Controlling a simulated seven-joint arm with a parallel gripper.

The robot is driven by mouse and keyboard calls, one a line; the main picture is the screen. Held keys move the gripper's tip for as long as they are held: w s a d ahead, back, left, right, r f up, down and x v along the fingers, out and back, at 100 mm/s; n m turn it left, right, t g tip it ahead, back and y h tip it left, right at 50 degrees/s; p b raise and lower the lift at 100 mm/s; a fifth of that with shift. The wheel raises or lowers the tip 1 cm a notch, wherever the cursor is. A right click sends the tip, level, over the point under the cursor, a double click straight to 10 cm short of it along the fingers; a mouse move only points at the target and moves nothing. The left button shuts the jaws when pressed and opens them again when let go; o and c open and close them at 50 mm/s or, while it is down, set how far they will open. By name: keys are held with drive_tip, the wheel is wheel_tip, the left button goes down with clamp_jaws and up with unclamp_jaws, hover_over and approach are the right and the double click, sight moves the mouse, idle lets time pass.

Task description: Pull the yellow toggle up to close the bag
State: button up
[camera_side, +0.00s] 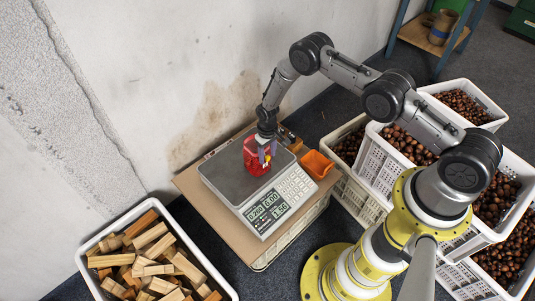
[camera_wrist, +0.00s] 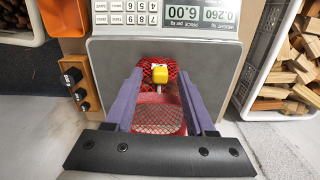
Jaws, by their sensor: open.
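The red mesh bag (camera_side: 253,163) stands on the grey plate of the scale (camera_side: 227,180). In the wrist view the bag (camera_wrist: 158,118) shows between my fingers, with red netting and a smoother red part. The yellow toggle (camera_wrist: 160,73) sits on a pale cord at the bag, between my two fingertips, with a gap on each side. In the side view the toggle (camera_side: 267,159) is small and partly hidden by a finger. My gripper (camera_wrist: 161,79) is open, its purple fingers either side of the bag. It also shows above the bag in the side view (camera_side: 267,152).
The scale display (camera_side: 268,212) reads 0.260 and 6.00. A crate of wood blocks (camera_side: 88,243) stands at lower left, white chestnut crates (camera_side: 382,165) at right. The wall (camera_side: 165,75) is close behind.

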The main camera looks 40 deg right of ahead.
drive_tip(key=shift+c, duration=0.3)
clamp_jaws()
idle(1.0)
